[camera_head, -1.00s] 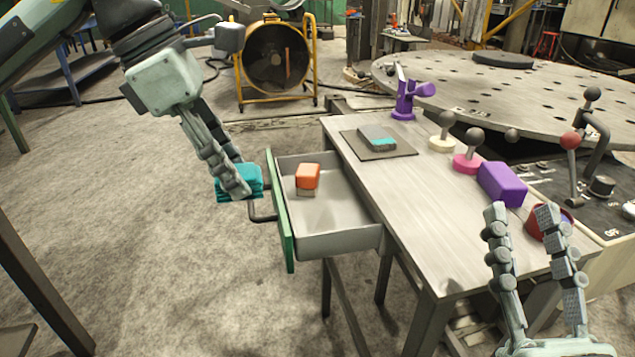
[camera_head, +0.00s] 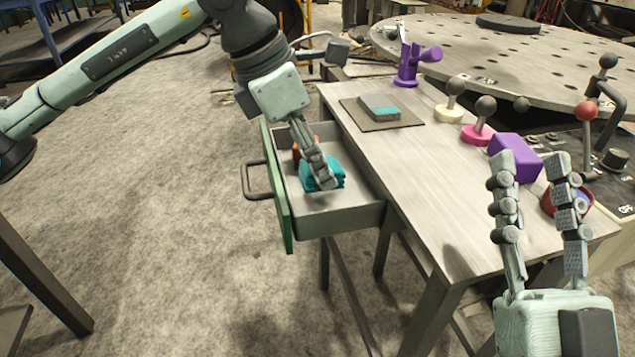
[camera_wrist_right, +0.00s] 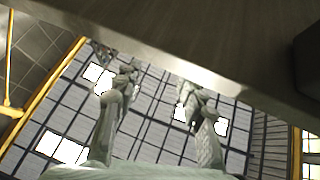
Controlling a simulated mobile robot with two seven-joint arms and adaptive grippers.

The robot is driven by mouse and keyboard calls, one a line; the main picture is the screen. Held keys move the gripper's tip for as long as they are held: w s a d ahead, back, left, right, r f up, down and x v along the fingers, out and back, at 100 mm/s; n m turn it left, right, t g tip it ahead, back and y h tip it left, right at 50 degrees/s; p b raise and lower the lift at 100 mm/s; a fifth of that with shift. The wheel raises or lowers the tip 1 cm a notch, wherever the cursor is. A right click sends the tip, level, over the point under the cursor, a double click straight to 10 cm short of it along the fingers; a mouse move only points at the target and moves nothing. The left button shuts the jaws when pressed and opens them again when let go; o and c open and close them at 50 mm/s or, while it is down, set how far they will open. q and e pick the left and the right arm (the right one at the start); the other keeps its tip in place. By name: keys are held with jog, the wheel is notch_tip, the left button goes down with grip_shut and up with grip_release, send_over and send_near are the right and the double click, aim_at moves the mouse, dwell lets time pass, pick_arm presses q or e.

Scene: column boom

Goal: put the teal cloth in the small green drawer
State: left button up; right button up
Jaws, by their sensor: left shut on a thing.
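The teal cloth (camera_head: 312,179) is a folded bundle inside the open drawer's outline in the head view. My left gripper (camera_head: 326,182) is shut on it from above. I cannot tell whether the cloth touches the drawer floor. The small drawer with a green front (camera_head: 281,213) is pulled out from the table's left side. Its dark handle (camera_head: 254,181) faces left. My right gripper (camera_head: 532,160) is open and empty, over the table's right front part in the head view. It also shows in the right wrist view (camera_wrist_right: 155,88), fingers apart.
An orange block (camera_head: 297,153) sits in the drawer, partly hidden by my left gripper. The drawer's front part is clear.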

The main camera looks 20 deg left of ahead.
aim_at(317, 183)
pick_arm(q)
notch_tip(317, 183, down, 4)
jog(key=shift+b, duration=0.4)
pick_arm(e)
jog(key=shift+s+d+r+t, duration=0.25)
jog(key=shift+s+r+t, duration=0.2)
jog(key=shift+t, duration=0.15)
jog(key=shift+r, duration=0.1)
pick_arm(q)
jog(key=shift+f, duration=0.1)
jog(key=o, duration=1.1)
pick_arm(e)
jog(key=shift+s+d+r, duration=0.1)
jog(key=shift+s+r, duration=0.05)
